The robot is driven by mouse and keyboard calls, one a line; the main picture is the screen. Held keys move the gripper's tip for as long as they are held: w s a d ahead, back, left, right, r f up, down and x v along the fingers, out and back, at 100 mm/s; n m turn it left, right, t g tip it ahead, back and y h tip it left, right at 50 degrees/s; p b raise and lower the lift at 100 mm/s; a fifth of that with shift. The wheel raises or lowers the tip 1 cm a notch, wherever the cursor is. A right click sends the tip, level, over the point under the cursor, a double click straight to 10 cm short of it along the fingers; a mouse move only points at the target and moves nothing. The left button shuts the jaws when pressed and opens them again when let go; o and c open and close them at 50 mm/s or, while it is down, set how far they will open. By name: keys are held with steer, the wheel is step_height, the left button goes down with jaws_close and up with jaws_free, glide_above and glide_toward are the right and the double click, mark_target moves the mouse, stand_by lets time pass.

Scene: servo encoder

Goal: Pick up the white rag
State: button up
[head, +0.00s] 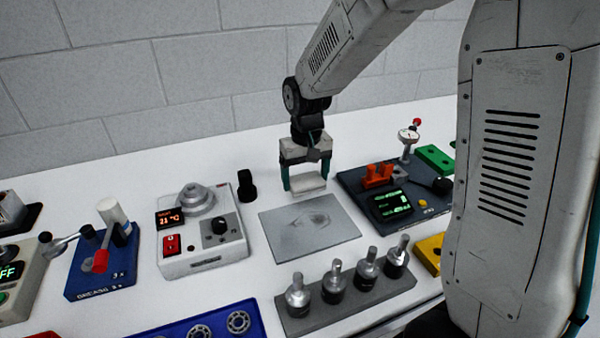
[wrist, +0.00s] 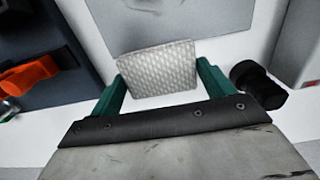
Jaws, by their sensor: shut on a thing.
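The white rag (head: 309,185) is a small pale folded block between the green fingers of my gripper (head: 306,183). In the wrist view the rag (wrist: 158,70) shows a fine woven pattern, with one finger of my gripper (wrist: 160,80) on each side of it. My gripper is shut on the rag. In the head view the rag appears just behind the far edge of a grey mat. I cannot tell for sure whether its underside is clear of the white table.
The grey mat (head: 335,238) with a stain lies in front. A black knob-like part (head: 247,186) stands to the left, by a white device with a red display (head: 232,255). A dark gauge station (head: 350,185) is close on the right. Several metal-topped holders stand on a grey rack (head: 410,285) in front.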

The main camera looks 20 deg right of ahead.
steer(key=s, duration=0.8)
steer(key=s+r, duration=0.1)
steer(key=s, duration=0.3)
